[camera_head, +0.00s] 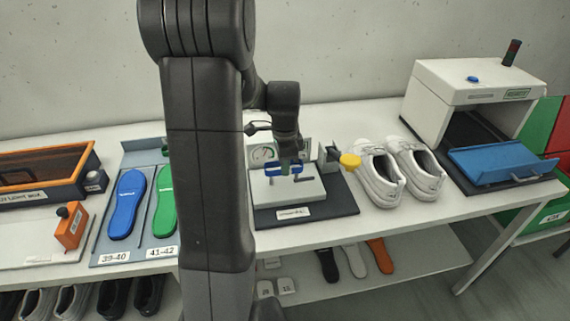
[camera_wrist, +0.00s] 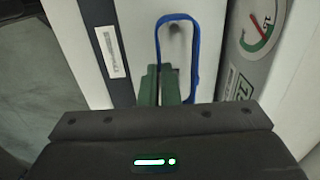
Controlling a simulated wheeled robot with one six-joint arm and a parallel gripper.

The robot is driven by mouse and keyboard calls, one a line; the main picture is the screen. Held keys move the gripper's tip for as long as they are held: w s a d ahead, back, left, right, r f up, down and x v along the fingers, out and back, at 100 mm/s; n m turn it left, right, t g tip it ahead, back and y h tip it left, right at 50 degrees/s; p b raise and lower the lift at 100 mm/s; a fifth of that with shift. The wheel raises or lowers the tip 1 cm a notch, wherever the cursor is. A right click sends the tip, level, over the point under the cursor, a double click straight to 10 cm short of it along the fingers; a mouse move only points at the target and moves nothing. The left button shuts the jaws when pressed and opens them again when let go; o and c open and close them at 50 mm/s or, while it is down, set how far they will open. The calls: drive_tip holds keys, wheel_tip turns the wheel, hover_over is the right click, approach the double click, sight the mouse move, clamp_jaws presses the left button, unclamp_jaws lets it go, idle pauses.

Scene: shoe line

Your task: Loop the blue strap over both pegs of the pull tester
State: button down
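The pull tester (camera_head: 312,187) is a pale block on a dark base with a round dial, standing on the table; its pale top (camera_wrist: 205,20) and dial (camera_wrist: 262,25) show in the wrist view. The blue strap (camera_head: 270,172) is a long closed loop over the tester; it also shows in the wrist view (camera_wrist: 192,60). The other peg is hidden. My gripper (camera_wrist: 160,70) has green fingers close together, with the strap's left strand running between them.
White shoes (camera_head: 398,172) and a yellow knob (camera_head: 350,160) are to the tester's right. Blue and green insoles (camera_head: 127,203) lie in a tray to the left. A white machine with a blue tray (camera_head: 495,162) stands far right. My arm blocks part of the table.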

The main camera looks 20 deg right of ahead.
sight(285, 187)
drive_tip(key=shift+f+b, duration=1.4)
drive_tip(key=shift+f, duration=0.9)
drive_tip(key=c, duration=2.1)
unclamp_jaws()
drive_tip(key=o, duration=0.5)
wheel_tip(285, 187, up, 14)
drive_tip(key=shift+f, duration=0.1)
wheel_tip(285, 187, down, 14)
drive_tip(key=shift+r, duration=0.2)
drive_tip(key=shift+r+p, duration=0.7)
drive_tip(key=shift+r, duration=0.15)
